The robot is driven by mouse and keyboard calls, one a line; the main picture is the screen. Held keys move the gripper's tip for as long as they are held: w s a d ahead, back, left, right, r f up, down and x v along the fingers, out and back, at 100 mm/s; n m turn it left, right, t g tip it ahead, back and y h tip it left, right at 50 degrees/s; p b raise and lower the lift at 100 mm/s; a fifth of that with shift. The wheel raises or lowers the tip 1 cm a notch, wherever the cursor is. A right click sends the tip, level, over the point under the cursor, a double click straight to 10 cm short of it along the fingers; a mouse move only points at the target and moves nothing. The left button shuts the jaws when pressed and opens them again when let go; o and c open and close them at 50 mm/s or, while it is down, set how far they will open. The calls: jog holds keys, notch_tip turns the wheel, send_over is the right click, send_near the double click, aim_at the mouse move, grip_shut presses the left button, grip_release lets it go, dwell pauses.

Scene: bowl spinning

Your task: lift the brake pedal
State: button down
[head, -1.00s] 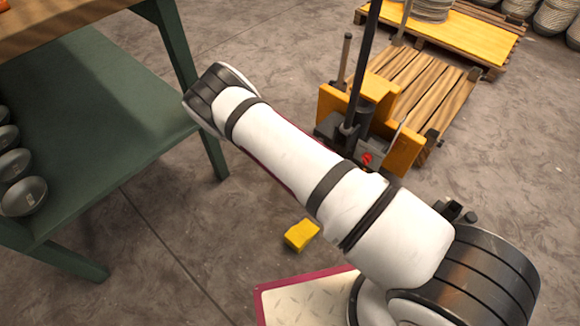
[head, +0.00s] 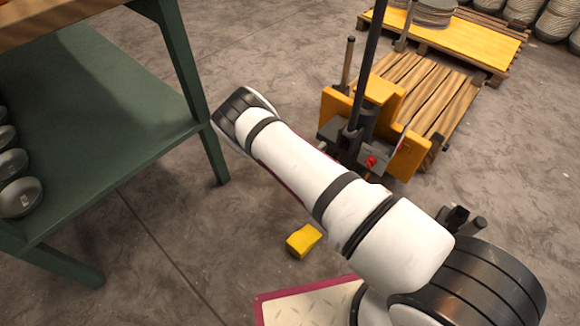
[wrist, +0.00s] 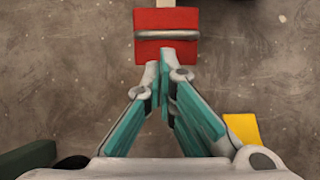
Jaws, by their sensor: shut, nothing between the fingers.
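A red plate with a grey bar across it (wrist: 166,22) shows at the top of the wrist view; it looks like the brake pedal. My gripper (wrist: 168,58) is shut and empty, with its fingertips at the plate's lower edge in that view. I cannot tell whether they touch it. In the head view my arm reaches up and left, and my fingers are hidden behind its end. The red plate is not clearly visible there.
A pallet jack (head: 388,92) with a black handle and small red part stands beyond my arm, by a wooden pallet (head: 440,90). A yellow block (head: 303,241) lies on the floor. A green shelf table (head: 110,130) with metal bowls (head: 20,198) stands left.

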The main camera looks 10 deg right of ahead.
jog(key=shift+b+x, duration=0.55)
jog(key=shift+x, duration=1.05)
jog(key=shift+r, duration=0.2)
